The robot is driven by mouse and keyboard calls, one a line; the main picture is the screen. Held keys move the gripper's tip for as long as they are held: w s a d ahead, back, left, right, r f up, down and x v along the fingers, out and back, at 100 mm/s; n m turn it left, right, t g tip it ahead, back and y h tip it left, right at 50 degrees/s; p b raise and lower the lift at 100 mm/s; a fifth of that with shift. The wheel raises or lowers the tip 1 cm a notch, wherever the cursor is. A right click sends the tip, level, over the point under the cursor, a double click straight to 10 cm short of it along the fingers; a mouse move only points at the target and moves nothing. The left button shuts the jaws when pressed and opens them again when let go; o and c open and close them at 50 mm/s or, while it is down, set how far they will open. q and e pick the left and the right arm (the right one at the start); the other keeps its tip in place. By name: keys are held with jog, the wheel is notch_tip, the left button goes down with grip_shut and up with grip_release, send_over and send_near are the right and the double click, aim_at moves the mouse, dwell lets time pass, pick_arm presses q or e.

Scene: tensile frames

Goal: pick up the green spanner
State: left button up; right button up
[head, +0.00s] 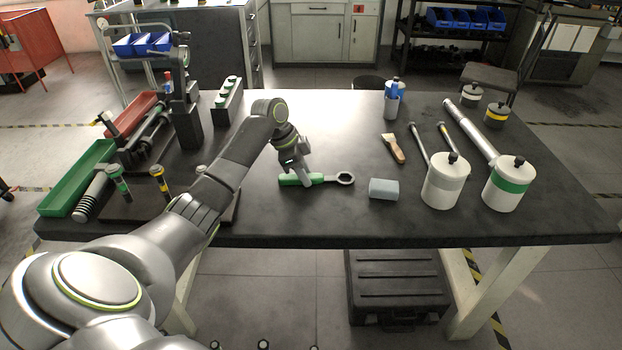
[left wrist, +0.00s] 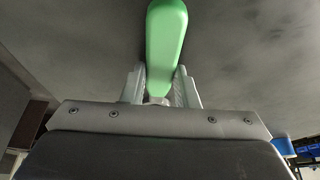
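The green spanner (head: 317,178) lies on the dark workbench, its green handle to the left and its grey ring end to the right. My left gripper (head: 304,178) points down at the handle from above, one finger showing in front of it. In the left wrist view the green handle (left wrist: 166,40) runs between the two fingers (left wrist: 160,85), which stand close on either side. I cannot tell whether both pads press on it. The spanner appears to rest on the bench top. My right gripper is not in view.
To the left are a green tray (head: 78,178), a red tray (head: 131,112) and a dark upright stand (head: 185,110). Bench around the spanner is clear.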

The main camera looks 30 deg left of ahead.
pick_arm(q)
grip_shut()
